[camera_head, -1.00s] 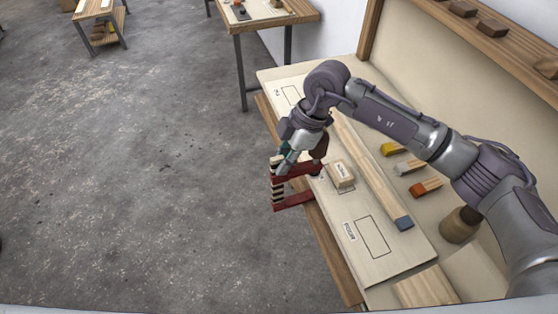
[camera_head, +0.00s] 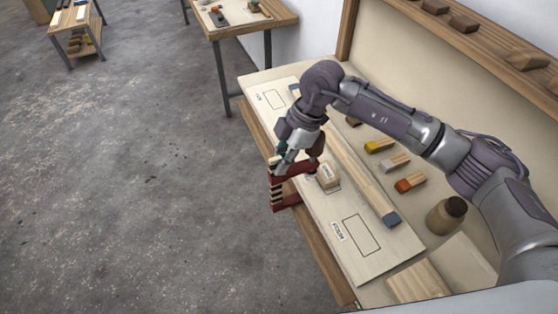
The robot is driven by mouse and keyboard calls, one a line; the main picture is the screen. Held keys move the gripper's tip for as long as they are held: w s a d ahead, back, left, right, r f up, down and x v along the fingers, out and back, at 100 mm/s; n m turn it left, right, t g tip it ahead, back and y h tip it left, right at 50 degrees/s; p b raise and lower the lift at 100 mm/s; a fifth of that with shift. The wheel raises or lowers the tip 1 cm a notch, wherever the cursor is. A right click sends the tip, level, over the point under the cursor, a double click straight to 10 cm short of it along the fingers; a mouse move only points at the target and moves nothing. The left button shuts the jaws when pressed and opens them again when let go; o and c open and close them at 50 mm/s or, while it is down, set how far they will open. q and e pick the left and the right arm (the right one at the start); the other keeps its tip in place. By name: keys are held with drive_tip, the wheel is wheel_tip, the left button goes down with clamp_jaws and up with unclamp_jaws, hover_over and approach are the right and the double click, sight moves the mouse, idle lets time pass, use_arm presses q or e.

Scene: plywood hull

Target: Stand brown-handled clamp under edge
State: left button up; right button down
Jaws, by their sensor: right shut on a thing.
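My right gripper (camera_head: 291,153) is shut on the clamp (camera_head: 277,190) at the front long edge of the pale panel (camera_head: 385,264) on the bench. The clamp has dark red jaws and a striped dark-and-tan part on its outer side. It hangs roughly upright. Its upper jaw reaches in over the panel, beside a small labelled wood block (camera_head: 327,177). Its lower jaw is lower, at the bench edge; I cannot tell whether its tip is under the edge or touches anything. A brown part shows beside the gripper, partly hidden by it. My left gripper is not in view.
A long wooden strip with a blue-grey end (camera_head: 391,219) lies along the panel. Open floor (camera_head: 130,200) lies left of the bench.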

sight(300, 165)
drive_tip(key=shift+r, duration=0.1)
drive_tip(key=shift+w+d, duration=0.25)
drive_tip(key=shift+d, duration=0.5)
drive_tip(key=shift+w+d, duration=0.3)
drive_tip(key=shift+d, duration=0.5)
drive_tip(key=shift+w+d, duration=0.25)
drive_tip(key=shift+d, duration=0.5)
drive_tip(key=shift+d, duration=0.1)
drive_tip(key=c, duration=1.1)
unclamp_jaws()
drive_tip(key=shift+c, duration=0.2)
